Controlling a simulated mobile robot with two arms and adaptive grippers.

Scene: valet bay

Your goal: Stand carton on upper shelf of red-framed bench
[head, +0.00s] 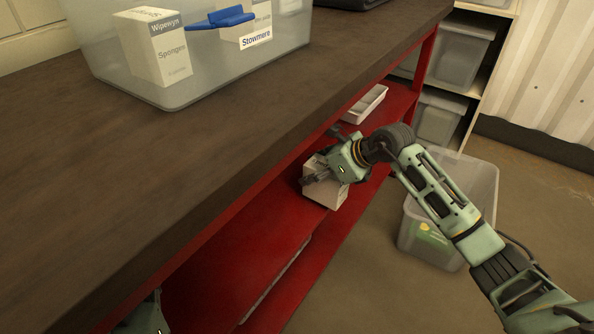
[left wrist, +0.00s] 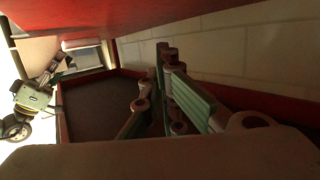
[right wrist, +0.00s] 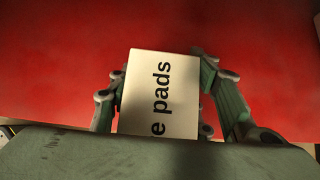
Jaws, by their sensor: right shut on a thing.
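A white carton (head: 325,195) is held by my right gripper (head: 322,176) at the front of the red shelf (head: 245,245), under the dark worktop of the red-framed bench (head: 200,170). In the right wrist view the carton (right wrist: 160,95) sits between both fingers, with "e pads" printed sideways. The red surface lies behind it; I cannot tell if the carton touches it. My left arm barely shows at the lower left of the head view. In the left wrist view my left gripper (left wrist: 157,85) is inside the bench with no object visible between its fingers; its opening is unclear.
A white tray (head: 365,104) stands farther along the red shelf. A clear tub (head: 120,75) with cartons and a blue-handled item stands on the worktop. A clear bin (head: 470,180) with something green is on the floor. Grey bins (head: 460,52) fill a rack behind.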

